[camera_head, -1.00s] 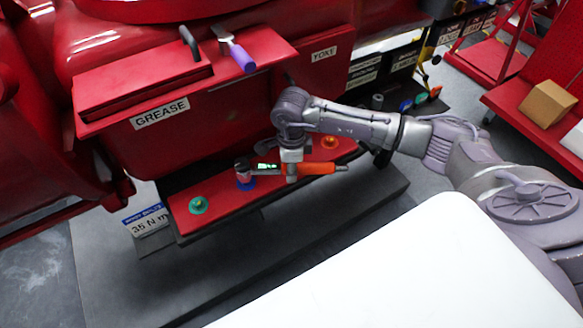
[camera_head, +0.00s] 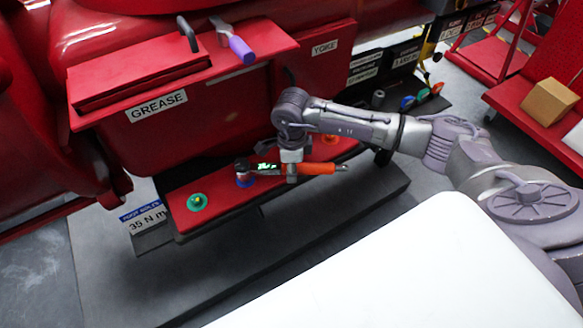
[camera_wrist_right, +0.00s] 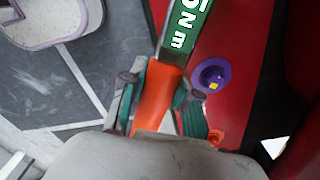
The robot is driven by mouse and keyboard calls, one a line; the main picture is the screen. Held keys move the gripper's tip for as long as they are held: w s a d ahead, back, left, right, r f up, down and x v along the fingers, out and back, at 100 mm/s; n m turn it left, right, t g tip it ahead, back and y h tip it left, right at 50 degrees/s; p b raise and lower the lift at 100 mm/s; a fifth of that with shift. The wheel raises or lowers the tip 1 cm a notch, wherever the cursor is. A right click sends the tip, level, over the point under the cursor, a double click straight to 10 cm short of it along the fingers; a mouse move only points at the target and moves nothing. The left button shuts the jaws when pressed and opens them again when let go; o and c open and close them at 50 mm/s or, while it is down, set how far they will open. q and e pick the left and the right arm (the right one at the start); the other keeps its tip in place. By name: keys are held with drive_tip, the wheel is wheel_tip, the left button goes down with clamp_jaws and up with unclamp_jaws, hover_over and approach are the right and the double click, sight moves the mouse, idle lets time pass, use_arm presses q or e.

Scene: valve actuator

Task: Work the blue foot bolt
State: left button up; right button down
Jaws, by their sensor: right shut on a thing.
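The blue foot bolt (camera_head: 245,181) sits on the red foot plate (camera_head: 222,195), between a green bolt (camera_head: 197,202) and an orange bolt (camera_head: 330,139). My right gripper (camera_head: 291,172) is shut on the orange handle of a torque wrench (camera_head: 318,168). The wrench's dark head lies over the blue bolt and partly hides it; I cannot tell how fully it is seated. A purple-blue disc (camera_wrist_right: 213,77) lies right of the handle. My left gripper is not in view.
The red housing labelled GREASE (camera_head: 158,106) overhangs the foot plate. A purple-handled tool (camera_head: 240,48) lies on its ledge. A white surface (camera_head: 430,260) fills the lower right. A cardboard box (camera_head: 549,102) stands on a red cart at right.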

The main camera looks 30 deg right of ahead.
drive_tip(key=shift+f, duration=0.1)
drive_tip(key=shift+s+a, duration=0.1)
drive_tip(key=shift+s+a+m, duration=0.1)
drive_tip(key=shift+m, duration=0.2)
drive_tip(key=shift+s+a+m+p, duration=0.45)
drive_tip(key=shift+s+m+p, duration=0.25)
drive_tip(key=shift+m, duration=0.1)
drive_tip(key=shift+s, duration=0.1)
drive_tip(key=shift+s+a+m+p, duration=0.6)
drive_tip(key=shift+s+a+m, duration=0.2)
drive_tip(key=shift+m, duration=0.2)
drive_tip(key=shift+a, duration=0.1)
